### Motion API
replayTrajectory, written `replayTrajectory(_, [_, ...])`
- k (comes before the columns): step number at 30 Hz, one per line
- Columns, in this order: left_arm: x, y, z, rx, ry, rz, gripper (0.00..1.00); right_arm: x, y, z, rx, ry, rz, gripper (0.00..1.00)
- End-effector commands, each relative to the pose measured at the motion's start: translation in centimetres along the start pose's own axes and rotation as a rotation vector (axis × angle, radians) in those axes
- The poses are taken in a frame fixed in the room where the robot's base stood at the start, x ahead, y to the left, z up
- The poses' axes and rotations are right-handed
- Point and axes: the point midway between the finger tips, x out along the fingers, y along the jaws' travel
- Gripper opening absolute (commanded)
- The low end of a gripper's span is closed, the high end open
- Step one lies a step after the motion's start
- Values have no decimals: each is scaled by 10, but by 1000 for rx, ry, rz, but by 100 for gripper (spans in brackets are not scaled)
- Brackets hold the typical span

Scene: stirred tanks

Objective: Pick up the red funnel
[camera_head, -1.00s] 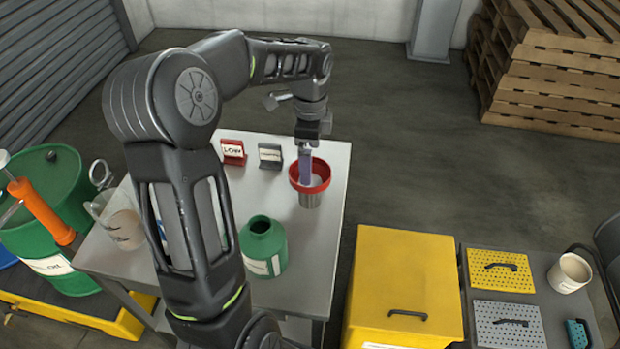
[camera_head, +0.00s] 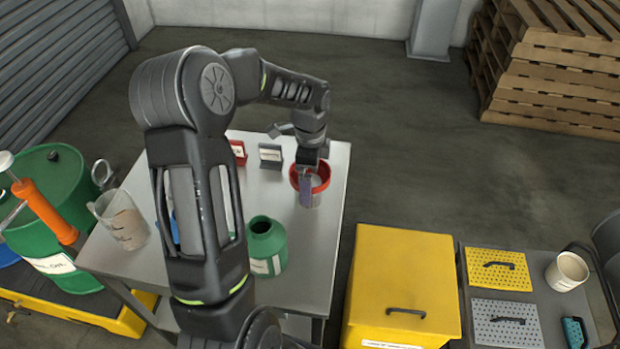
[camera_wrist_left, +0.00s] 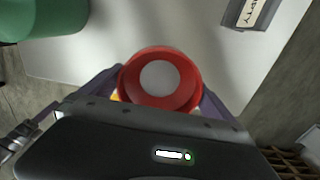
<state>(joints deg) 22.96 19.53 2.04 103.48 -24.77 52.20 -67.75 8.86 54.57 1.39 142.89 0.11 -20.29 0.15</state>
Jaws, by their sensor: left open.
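In the left wrist view the funnel (camera_wrist_left: 160,78) is a round red rim with a pale round area inside. My left gripper (camera_head: 306,188) is down at the funnel, its finger in front of the rim. In the left wrist view its open fingers (camera_wrist_left: 162,98) stand on either side of the funnel. Whether they touch it I cannot tell. My right gripper is not in view.
A green bottle (camera_head: 264,246) and a beaker (camera_head: 122,222) stand on the table (camera_head: 331,215). A grey sign (camera_head: 270,156) and a red sign (camera_head: 238,152) stand behind. A yellow cabinet (camera_head: 405,270) is to the right. A green drum (camera_head: 50,205) is at left.

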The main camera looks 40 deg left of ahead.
Motion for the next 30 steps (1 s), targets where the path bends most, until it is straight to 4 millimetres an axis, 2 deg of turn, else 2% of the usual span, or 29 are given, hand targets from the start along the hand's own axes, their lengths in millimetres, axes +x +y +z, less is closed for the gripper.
replayTrajectory(16, [0,0,0,-1,0,0,100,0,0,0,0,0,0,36])
replayTrajectory(30, [0,0,0,0,0,0,62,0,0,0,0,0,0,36])
